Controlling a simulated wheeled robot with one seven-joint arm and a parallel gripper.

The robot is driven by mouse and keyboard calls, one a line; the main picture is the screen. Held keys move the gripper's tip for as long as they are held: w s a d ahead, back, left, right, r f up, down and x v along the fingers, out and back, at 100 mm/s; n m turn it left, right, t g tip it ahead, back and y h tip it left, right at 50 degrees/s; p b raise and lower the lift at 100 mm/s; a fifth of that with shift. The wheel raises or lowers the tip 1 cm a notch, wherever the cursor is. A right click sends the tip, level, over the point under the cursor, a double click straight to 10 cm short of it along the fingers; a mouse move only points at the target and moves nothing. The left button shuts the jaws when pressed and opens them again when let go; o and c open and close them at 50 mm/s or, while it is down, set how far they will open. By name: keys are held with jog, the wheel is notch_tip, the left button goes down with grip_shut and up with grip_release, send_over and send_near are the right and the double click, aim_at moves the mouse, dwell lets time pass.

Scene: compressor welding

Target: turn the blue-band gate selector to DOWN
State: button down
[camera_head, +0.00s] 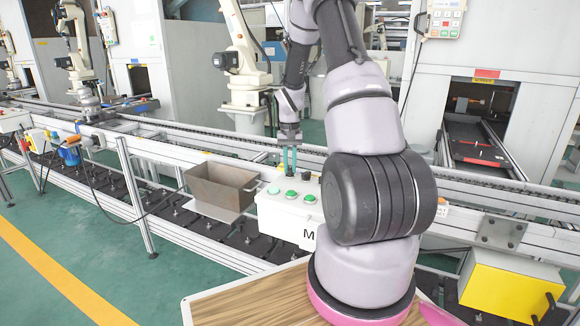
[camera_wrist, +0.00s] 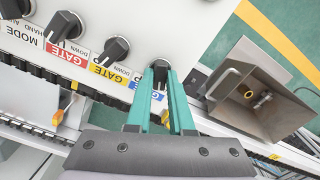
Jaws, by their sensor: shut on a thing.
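The blue-band gate selector (camera_wrist: 161,66) is a black knob on a white panel (camera_wrist: 130,15) in the wrist view. Its blue GATE label (camera_wrist: 157,96) shows partly between my fingers. My gripper (camera_wrist: 160,76) has its two teal fingers shut on this knob, one on each side. The fingers hide part of the knob and its wording, so I cannot read its setting. In the head view my gripper (camera_head: 289,172) reaches down to the back of the white control box (camera_head: 284,214).
The yellow-band gate knob (camera_wrist: 112,50), the red-band gate knob (camera_wrist: 66,24) and the mode knob (camera_wrist: 14,8) stand in a row beside it. An open metal bin (camera_head: 218,187) is left of the box. Green buttons (camera_head: 291,195) sit on its front.

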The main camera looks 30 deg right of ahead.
aim_at(290, 169)
jog(key=c, duration=0.8)
grip_release()
jog(key=shift+r, duration=0.1)
notch_tip(290, 169, up, 11)
